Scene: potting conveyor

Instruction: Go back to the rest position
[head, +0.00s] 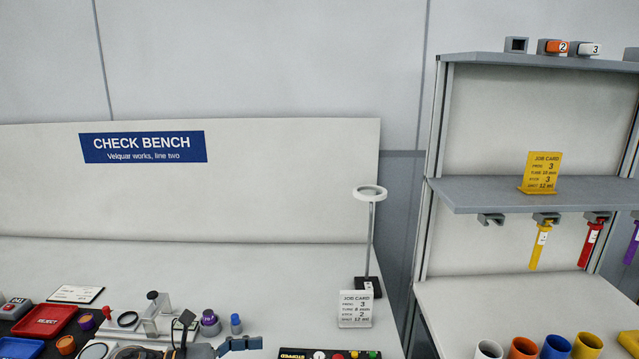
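The task names no object. At the bottom edge of the head view, left of centre, a dark, jointed shape (183,328) shows among the bench items. It may be part of my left gripper, but it is cut off by the frame and I cannot tell its fingers apart or whether it holds anything. No part of my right gripper shows.
The check bench (300,285) holds a red reject tray (45,320), a purple-topped knob (209,320), a ring-topped stand (371,240) and a job card (355,308). Right, a shelf rack (540,195) carries hanging coloured tools above several coloured cups (556,347). The bench's middle is clear.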

